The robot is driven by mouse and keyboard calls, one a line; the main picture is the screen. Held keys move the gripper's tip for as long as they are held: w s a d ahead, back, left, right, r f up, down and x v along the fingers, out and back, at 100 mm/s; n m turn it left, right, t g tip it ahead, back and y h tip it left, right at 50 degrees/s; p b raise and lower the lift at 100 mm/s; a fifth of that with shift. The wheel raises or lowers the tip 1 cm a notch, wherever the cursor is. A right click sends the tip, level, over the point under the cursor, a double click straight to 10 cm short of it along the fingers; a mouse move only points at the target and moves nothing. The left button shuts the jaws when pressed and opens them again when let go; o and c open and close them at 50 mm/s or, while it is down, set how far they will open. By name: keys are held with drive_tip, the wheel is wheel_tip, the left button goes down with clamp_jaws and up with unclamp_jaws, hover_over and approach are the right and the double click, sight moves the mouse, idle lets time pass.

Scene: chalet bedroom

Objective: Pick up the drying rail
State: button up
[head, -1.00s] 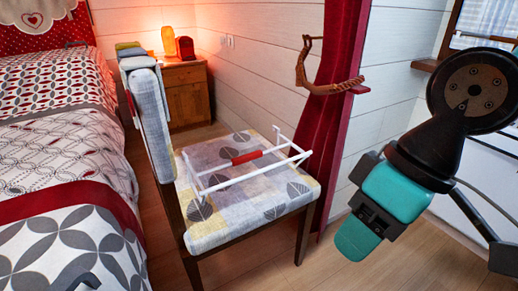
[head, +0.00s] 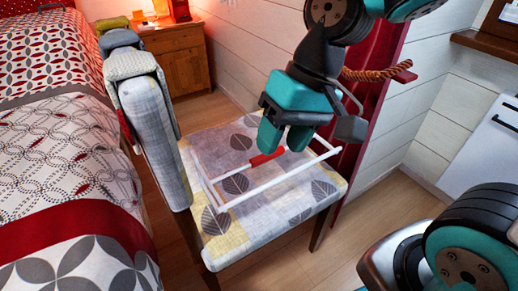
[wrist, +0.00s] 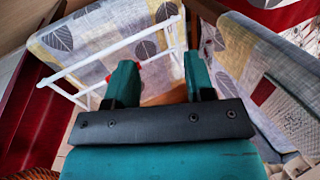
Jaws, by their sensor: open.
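The drying rail (head: 235,198) is a white wire frame with a red grip (head: 266,157). It lies on the patterned seat of the chair (head: 232,240). My gripper (head: 285,142) is above the far side of the seat, its teal fingers pointing down and partly covering the rail's far part in the head view. In the wrist view my gripper (wrist: 160,82) shows its two fingers apart with nothing between them. There the drying rail (wrist: 115,50) lies beyond the fingers, and a bit of red shows beside the left finger.
The bed (head: 60,130) is on the left. A wooden nightstand (head: 175,55) stands behind.

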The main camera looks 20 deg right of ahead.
drive_tip(key=w+d+m+p, duration=0.5)
drive_tip(key=w+m+p, duration=0.1)
drive_tip(key=w+m, duration=0.45)
drive_tip(key=m+p, duration=0.4)
drive_tip(key=m, duration=0.2)
approach(264, 162)
drive_tip(key=shift+m+g, duration=0.35)
drive_tip(key=shift+g, duration=0.05)
drive_tip(key=f+b, duration=0.2)
drive_tip(key=w+f+b, duration=0.1)
drive_tip(key=f+b, duration=0.1)
drive_tip(key=shift+f, duration=0.2)
drive_tip(key=b+x, duration=0.1)
drive_tip(key=x, duration=0.2)
drive_tip(key=b+x, duration=0.1)
drive_tip(key=x, duration=0.1)
drive_tip(key=shift+w+a+f, duration=0.2)
drive_tip(key=shift+w+f, duration=0.05)
drive_tip(key=shift+f, duration=0.1)
drive_tip(key=shift+r, duration=0.1)
clamp_jaws()
